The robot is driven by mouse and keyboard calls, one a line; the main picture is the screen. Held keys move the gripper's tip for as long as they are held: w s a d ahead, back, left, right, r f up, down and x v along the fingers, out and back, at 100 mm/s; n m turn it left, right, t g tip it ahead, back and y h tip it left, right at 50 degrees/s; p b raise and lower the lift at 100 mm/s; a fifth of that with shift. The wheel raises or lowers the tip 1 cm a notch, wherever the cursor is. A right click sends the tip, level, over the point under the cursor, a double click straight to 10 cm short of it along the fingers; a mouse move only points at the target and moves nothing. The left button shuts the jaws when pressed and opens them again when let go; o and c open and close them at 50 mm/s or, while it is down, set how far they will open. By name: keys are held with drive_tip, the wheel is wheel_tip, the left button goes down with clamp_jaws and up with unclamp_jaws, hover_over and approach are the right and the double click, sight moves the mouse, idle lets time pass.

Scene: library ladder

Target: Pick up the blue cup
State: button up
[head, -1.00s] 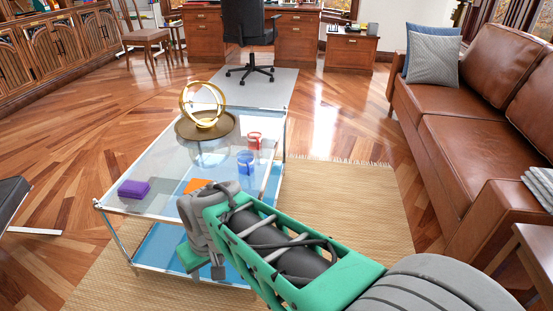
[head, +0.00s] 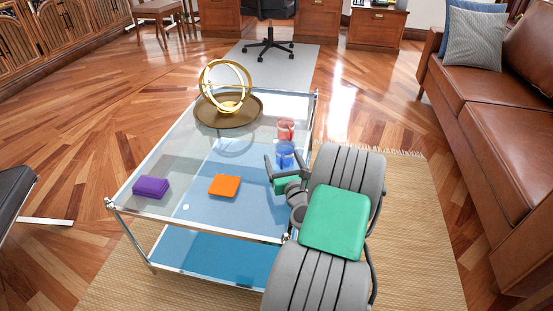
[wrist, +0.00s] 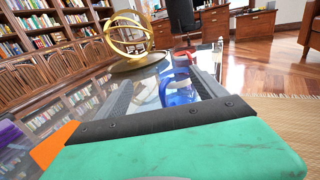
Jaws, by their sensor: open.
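The blue cup (head: 285,154) stands on the glass-topped table (head: 170,212), near its right edge. In the wrist view the blue cup (wrist: 179,88) shows straight ahead, between the two fingers. My gripper (head: 279,165) is open and right at the near side of the cup; it also shows in the wrist view (wrist: 165,85). I cannot tell whether a finger touches the cup. The cup's lower part is partly hidden by the gripper in the head view.
A red cup (head: 286,129) stands just behind the blue one. A golden ring ornament (head: 226,86) sits on a round brown tray (head: 208,122) at the back. An orange block (head: 224,185) and a purple block (head: 151,187) lie left. A leather sofa (head: 470,110) stands right.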

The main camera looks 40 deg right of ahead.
sight(278, 149)
drive_tip(key=b+x, duration=0.1)
drive_tip(key=x, duration=0.3)
drive_tip(key=shift+w+d+r, duration=0.1)
drive_tip(key=shift+w, duration=0.3)
clamp_jaws()
idle(0.5)
drive_tip(key=shift+r, duration=0.1)
idle(0.4)
